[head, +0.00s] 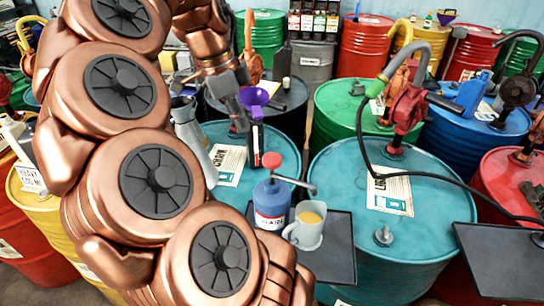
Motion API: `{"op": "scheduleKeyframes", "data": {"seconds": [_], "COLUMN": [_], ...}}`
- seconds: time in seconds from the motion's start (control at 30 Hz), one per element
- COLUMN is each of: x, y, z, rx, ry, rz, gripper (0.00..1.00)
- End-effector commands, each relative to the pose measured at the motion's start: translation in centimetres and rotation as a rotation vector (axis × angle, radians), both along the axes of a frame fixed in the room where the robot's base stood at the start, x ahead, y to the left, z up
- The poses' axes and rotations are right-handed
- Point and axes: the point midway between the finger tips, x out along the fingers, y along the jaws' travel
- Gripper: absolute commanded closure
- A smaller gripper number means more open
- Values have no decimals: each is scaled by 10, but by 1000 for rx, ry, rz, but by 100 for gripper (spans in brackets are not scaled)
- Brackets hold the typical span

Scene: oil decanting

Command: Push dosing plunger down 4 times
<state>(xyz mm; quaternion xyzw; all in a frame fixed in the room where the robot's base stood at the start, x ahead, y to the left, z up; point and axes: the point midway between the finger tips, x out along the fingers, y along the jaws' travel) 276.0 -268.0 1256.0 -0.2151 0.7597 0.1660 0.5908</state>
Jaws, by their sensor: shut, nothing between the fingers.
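The dosing plunger is a red knob (271,160) on top of a blue dosing bottle (271,203). Its red shaft shows raised above the blue cap. A grey spout (297,183) reaches right from the cap, above a white cup (304,235) holding yellow-orange liquid. Bottle and cup stand on a dark tray (334,262). My gripper (240,126) is shut and empty, pointing down behind and to the left of the red knob, apart from it in the picture. My arm covers the lower left.
A purple funnel (253,97) on a dark bottle (256,140) stands close beside my gripper. A metal jug (192,135) is to the left.

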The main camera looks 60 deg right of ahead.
Motion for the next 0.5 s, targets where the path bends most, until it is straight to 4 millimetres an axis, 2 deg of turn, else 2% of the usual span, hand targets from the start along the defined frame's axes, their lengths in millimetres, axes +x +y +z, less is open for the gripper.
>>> {"op": "scheduleKeyframes", "data": {"seconds": [0.23,0.5], "x": [6,6], "y": [3,5], "z": [23,31], "rx": [-1,2], "ry": [0,2], "rz": [1,-2], "gripper": [100,100]}}
